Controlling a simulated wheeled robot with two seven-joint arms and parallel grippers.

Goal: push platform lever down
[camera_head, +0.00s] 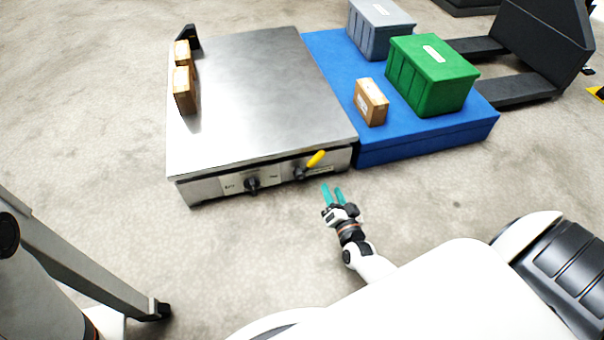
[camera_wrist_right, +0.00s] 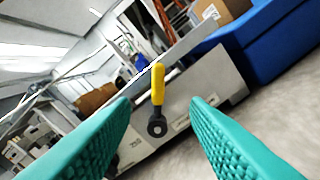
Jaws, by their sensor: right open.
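The platform lever (camera_head: 315,160) has a yellow handle and a dark pivot on the front panel of the metal platform (camera_head: 260,90). In the head view its handle points up and to the right. In the right wrist view the lever (camera_wrist_right: 158,84) stands upright between my fingers, ahead of them. My right gripper (camera_head: 332,190) has teal fingers and is open and empty, just in front of the panel below the lever. It shows a gap from the lever. In the wrist view the right gripper's fingers (camera_wrist_right: 160,125) are spread wide. My left gripper is not in view.
A black knob (camera_head: 252,184) sits left of the lever. A blue platform (camera_head: 400,147) adjoins on the right, carrying a green crate (camera_head: 430,78), a grey crate (camera_head: 380,30) and a small carton (camera_head: 370,102). Cartons (camera_head: 184,88) stand at the metal platform's left edge. Floor in front is clear.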

